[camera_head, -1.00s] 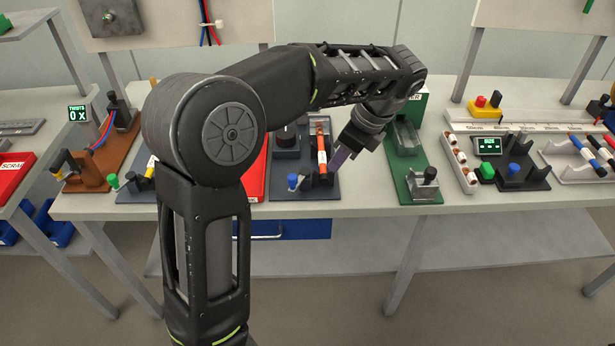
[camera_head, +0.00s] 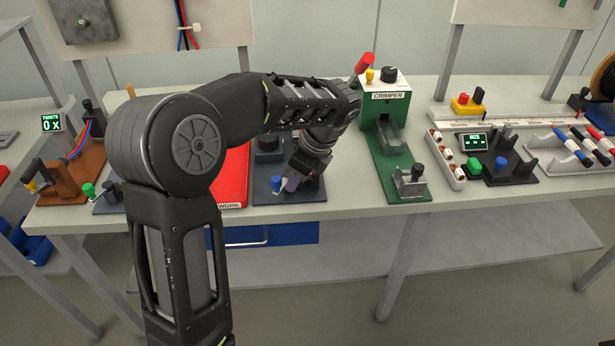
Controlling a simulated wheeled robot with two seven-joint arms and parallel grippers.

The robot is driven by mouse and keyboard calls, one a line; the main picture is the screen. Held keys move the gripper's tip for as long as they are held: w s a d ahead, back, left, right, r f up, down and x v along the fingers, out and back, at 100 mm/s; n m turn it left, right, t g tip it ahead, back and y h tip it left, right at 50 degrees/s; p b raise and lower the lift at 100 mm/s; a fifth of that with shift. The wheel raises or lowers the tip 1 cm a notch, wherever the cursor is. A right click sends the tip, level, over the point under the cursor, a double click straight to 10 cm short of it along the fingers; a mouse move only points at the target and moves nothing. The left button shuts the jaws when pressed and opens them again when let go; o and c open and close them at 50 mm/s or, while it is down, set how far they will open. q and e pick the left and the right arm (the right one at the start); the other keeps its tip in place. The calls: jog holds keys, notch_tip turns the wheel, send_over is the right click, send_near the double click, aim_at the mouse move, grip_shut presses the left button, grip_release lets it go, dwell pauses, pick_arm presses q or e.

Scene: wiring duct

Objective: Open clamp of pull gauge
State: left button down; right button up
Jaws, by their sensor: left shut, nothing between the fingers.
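No label reading pull gauge can be made out. My left gripper (camera_head: 291,185) is shut and empty, low over the dark plate (camera_head: 310,196) in the middle of the bench, just right of its blue-topped knob (camera_head: 276,183). I cannot tell whether it touches anything there. The gripper and wrist hide most of this station, including its orange-and-white part. A dark round block (camera_head: 268,143) at the rear of the plate shows partly. Another station with a lit display (camera_head: 473,141), a green button and a blue-topped knob (camera_head: 501,163) stands to the right. My right gripper is out of view.
The green crimper (camera_head: 390,110) stands right of my wrist, with a small metal clamp (camera_head: 411,180) at its front. A red tray (camera_head: 234,178) lies left of the dark plate, under my forearm. Racks of coloured cylinders (camera_head: 575,150) stand at the far right.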

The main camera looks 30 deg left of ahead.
pick_arm(q)
jog(key=shift+a, duration=0.55)
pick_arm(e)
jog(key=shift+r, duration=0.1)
